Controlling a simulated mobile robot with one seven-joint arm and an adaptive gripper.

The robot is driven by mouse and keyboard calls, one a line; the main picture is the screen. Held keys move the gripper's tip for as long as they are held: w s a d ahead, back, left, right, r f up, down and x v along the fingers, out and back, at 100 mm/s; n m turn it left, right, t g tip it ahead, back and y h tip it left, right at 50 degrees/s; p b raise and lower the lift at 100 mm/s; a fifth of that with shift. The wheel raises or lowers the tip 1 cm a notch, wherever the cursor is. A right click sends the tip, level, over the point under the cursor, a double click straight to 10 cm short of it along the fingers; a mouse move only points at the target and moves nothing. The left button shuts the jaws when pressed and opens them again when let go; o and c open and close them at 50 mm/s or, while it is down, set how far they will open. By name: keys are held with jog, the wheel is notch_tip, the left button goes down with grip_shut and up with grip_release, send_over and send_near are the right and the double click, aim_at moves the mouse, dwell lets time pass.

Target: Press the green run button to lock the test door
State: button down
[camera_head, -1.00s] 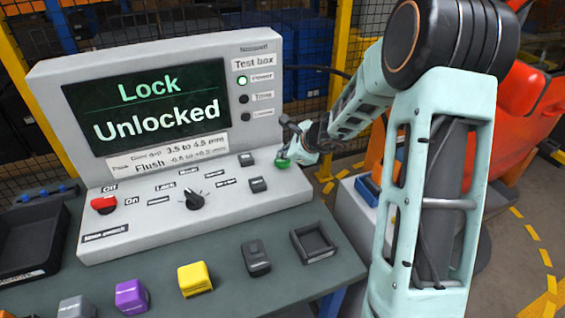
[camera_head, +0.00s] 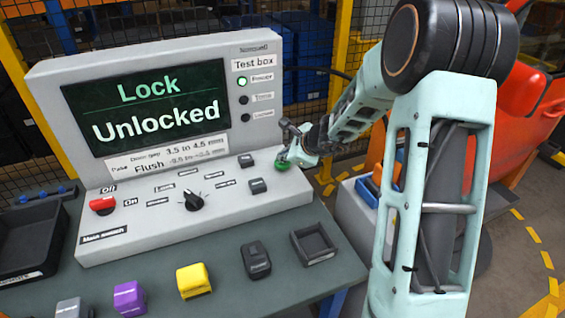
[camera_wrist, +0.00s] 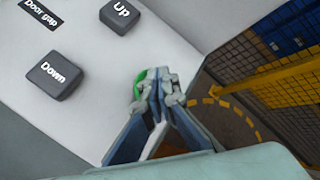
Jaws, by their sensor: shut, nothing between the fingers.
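The grey test box (camera_head: 250,120) stands on the bench, its screen (camera_head: 150,108) reading "Lock Unlocked". The green run button (camera_head: 282,168) is at the right end of its sloped panel. My gripper (camera_head: 290,160) is shut and empty, with its tips at the button. In the wrist view the tips of my gripper (camera_wrist: 155,88) cover most of the green button (camera_wrist: 139,84), and only a green edge shows. I cannot tell whether the tips touch or press it.
Up (camera_wrist: 121,15) and Down (camera_wrist: 60,76) keys lie left of the button. The panel also has a black rotary knob (camera_head: 194,201) and a red switch (camera_head: 103,204). Coloured blocks, including a yellow one (camera_head: 194,281), and a small black tray (camera_head: 314,243) sit in front.

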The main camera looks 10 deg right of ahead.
jog(key=shift+f, duration=0.3)
jog(key=shift+r, duration=0.15)
dwell(0.4)
jog(key=shift+r+p, duration=0.5)
jog(key=shift+r, duration=0.3)
jog(key=shift+r+p, duration=2.05)
jog(key=shift+r, duration=0.45)
notch_tip(320, 180, up, 9)
jog(key=p, duration=0.8)
send_over(284, 163)
jog(key=shift+f, duration=0.15)
jog(key=shift+b, duration=0.3)
